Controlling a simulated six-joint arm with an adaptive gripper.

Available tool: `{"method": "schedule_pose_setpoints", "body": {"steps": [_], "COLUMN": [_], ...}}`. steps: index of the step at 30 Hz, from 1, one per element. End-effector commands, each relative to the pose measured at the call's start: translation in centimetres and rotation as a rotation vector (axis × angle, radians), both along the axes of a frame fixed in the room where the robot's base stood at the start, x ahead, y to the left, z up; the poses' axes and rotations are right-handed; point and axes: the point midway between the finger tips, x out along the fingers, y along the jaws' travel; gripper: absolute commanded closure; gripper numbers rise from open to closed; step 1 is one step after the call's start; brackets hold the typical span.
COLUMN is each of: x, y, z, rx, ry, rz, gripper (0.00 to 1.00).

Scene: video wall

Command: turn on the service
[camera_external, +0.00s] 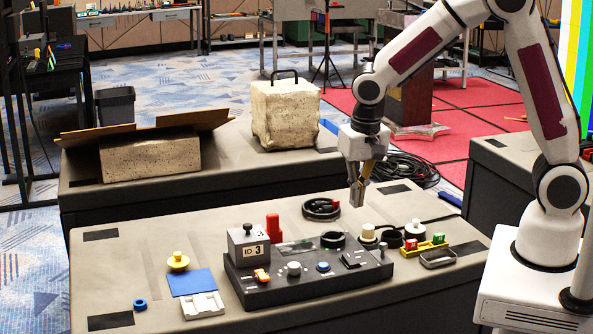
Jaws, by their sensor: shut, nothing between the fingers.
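A black control box (310,285) sits on the near grey table. Its sloped top carries an orange switch (262,275), a pale round knob (293,268), a blue button (323,267), a black rocker-like switch (352,260) and a small grey-topped lever (383,248) at the right end. A grey block labelled "ID 3" (249,249) stands at its left end. No marking for the service is readable, and switch positions are too small to tell. My gripper (357,196) is shut and empty, pointing down above and behind the box's right half, apart from it.
A yellow knob (178,261), blue pad (192,282), white tray (203,305) and blue ring (140,304) are left. The front-left table is mostly clear.

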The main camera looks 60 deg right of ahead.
Motion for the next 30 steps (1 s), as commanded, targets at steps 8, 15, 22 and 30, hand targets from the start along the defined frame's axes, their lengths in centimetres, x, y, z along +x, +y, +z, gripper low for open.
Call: {"method": "schedule_pose_setpoints", "body": {"steps": [8,15,22,30], "x": [0.2,0.1,0.1,0.3], "y": [0.0,0.0,0.0,-0.3], "z": [0.0,0.0,-0.4,-2.4], "rx": [0.01,0.01,0.01,0.009], "ry": [-0.017,-0.016,-0.014,-0.012], "rz": [-0.085,-0.085,-0.084,-0.084], "gripper": [1.0,1.0,1.0,1.0]}}
